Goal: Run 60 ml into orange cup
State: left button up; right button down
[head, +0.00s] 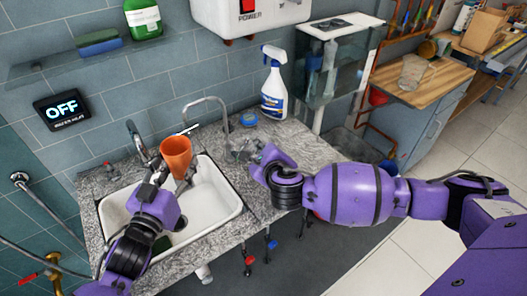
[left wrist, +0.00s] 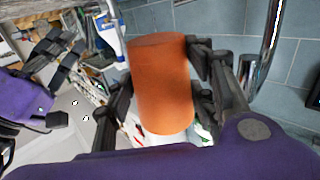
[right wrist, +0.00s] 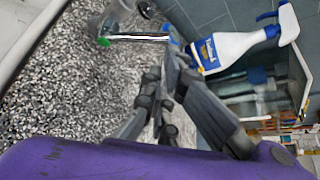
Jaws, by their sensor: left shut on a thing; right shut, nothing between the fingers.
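The orange cup (head: 176,153) is held upright or nearly so above the sink (head: 222,228), near the taps. My left gripper (head: 171,174) is shut on it; in the left wrist view the orange cup (left wrist: 162,85) sits between the two fingers. The cup's inside cannot be read. A dark display (head: 62,112) on the wall reads OFF. A main faucet (head: 138,140) and a thin curved spout (head: 222,108) stand behind the sink. My right gripper (head: 254,158) is shut and empty over the counter, near a metal fitting with green and blue ends (right wrist: 138,38).
A spray bottle (head: 274,88) stands at the back of the counter, beyond my right gripper. A shelf above holds a green bottle (head: 143,18) and a blue sponge (head: 98,40). A glass-sided cabinet (head: 345,65) stands to the right. The speckled counter (head: 300,150) is partly clear.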

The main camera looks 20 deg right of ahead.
jog(key=shift+s+a+r, duration=0.2)
jog(key=shift+a+r, duration=0.3)
jog(key=shift+a, duration=0.1)
jog(key=shift+s+a+r, duration=0.2)
jog(key=shift+a+r, duration=0.3)
jog(key=shift+a, duration=0.15)
jog(key=shift+s, duration=0.15)
dwell(1.1)
